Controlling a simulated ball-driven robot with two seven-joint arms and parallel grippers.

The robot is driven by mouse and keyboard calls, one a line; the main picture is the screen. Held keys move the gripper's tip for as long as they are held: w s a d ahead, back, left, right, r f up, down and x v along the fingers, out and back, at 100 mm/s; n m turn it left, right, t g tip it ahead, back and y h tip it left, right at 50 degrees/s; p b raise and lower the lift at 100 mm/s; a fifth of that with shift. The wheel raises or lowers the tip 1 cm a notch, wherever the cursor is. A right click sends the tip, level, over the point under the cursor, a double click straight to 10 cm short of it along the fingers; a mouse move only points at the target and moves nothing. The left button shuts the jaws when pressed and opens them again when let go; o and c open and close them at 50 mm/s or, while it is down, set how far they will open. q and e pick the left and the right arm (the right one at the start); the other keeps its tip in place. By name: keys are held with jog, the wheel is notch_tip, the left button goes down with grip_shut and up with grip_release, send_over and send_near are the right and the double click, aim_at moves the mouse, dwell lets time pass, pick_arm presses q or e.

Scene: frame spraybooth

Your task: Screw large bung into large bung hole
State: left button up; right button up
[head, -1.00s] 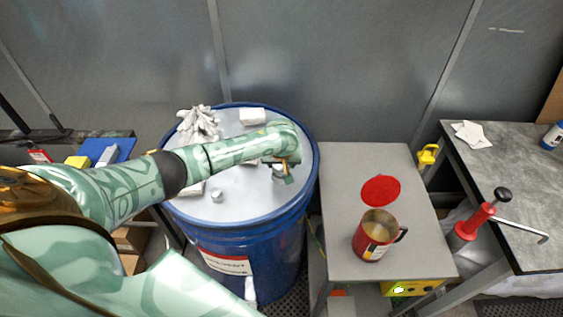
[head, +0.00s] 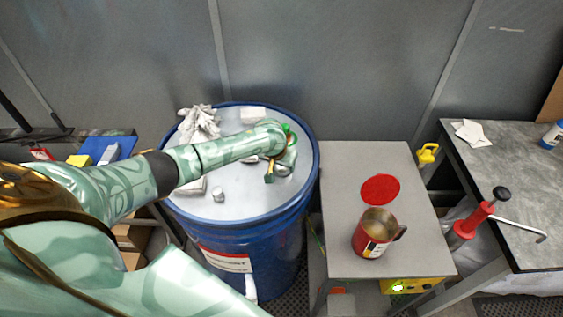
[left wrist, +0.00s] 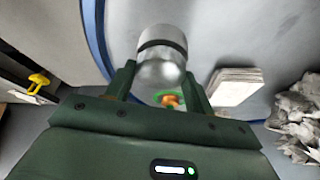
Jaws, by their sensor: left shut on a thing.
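My left gripper (head: 274,174) is over the right part of the drum lid (head: 240,203). In the left wrist view, its two fingers (left wrist: 160,78) are shut on a silvery cylinder with a dark band, which I take as the large bung (left wrist: 160,52). A round green-and-orange thing (head: 291,137) shows by my wrist near the lid's far right rim; it also shows between the fingers in the left wrist view (left wrist: 169,101). I cannot tell whether it is the large bung hole. Any contact under the bung is hidden. My right gripper is not in view.
The blue drum (head: 270,245) stands beside a grey table (head: 338,215) with a red can (head: 372,238) and a red disc (head: 380,189).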

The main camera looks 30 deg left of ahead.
pick_arm(q)
jog(key=shift+a+f+m+h, duration=0.15)
jog(key=shift+m+h, duration=0.35)
jog(key=shift+m, duration=0.6)
jog(key=shift+m+h+b, duration=0.4)
jog(key=shift+m+b, duration=0.1)
jog(key=shift+m, duration=0.5)
jog(key=shift+m, duration=0.3)
jog(key=m+h+b, duration=0.1)
jog(key=m+b, duration=0.1)
jog(key=shift+a+f+m+g, duration=0.1)
jog(key=shift+f+m+g, duration=0.05)
jog(key=shift+m+g, duration=0.2)
jog(key=shift+m+h+b, duration=0.3)
jog(key=shift+m+b, duration=0.05)
jog(key=shift+m, duration=0.2)
jog(key=shift+r+m, duration=0.2)
jog(key=shift+m, duration=0.1)
